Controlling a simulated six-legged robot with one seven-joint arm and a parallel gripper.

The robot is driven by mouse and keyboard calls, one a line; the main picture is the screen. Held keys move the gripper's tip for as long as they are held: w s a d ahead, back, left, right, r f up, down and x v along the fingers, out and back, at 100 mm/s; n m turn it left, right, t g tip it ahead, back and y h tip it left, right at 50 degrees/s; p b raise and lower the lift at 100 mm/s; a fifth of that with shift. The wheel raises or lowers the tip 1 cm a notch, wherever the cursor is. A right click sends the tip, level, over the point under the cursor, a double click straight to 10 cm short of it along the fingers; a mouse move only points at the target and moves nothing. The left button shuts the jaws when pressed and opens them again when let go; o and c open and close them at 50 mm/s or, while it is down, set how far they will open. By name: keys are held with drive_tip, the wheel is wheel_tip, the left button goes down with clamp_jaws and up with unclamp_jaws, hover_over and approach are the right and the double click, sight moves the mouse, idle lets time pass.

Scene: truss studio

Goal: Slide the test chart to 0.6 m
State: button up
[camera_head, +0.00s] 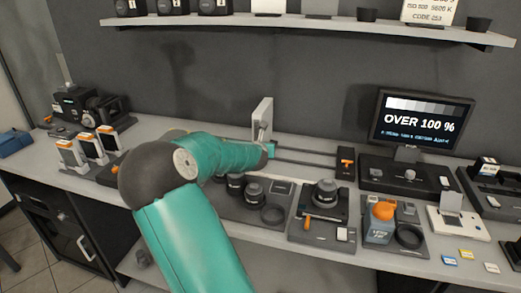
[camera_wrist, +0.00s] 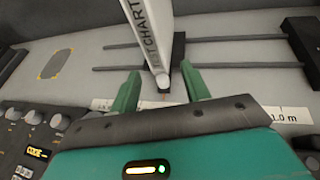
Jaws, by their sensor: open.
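The test chart (camera_head: 263,115) is a thin pale upright panel near the back of the bench in the head view. In the wrist view the test chart (camera_wrist: 148,32) is seen nearly edge-on, its lettering running along it. A pale rounded end (camera_wrist: 162,81) at its bottom sits between my fingertips. My gripper (camera_wrist: 160,82) is open, with one green finger on each side of this end. Contact cannot be told. In the head view my gripper (camera_head: 271,150) is at the chart's foot, partly hidden by my arm. The dark rails (camera_wrist: 225,42) extend right; a pale scale strip (camera_wrist: 285,115) shows "1.0 m".
A monitor (camera_head: 420,122) reading "OVER 100 %" stands right of the rails. Black lenses (camera_head: 247,190) and a lens stand (camera_head: 325,195) occupy the bench in front. A control panel (camera_wrist: 35,130) is at the wrist view's lower left. A shelf (camera_head: 300,24) runs above.

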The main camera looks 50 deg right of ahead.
drive_tip(key=v, duration=0.7)
drive_tip(key=shift+s+r, duration=0.3)
drive_tip(key=shift+s, duration=0.3)
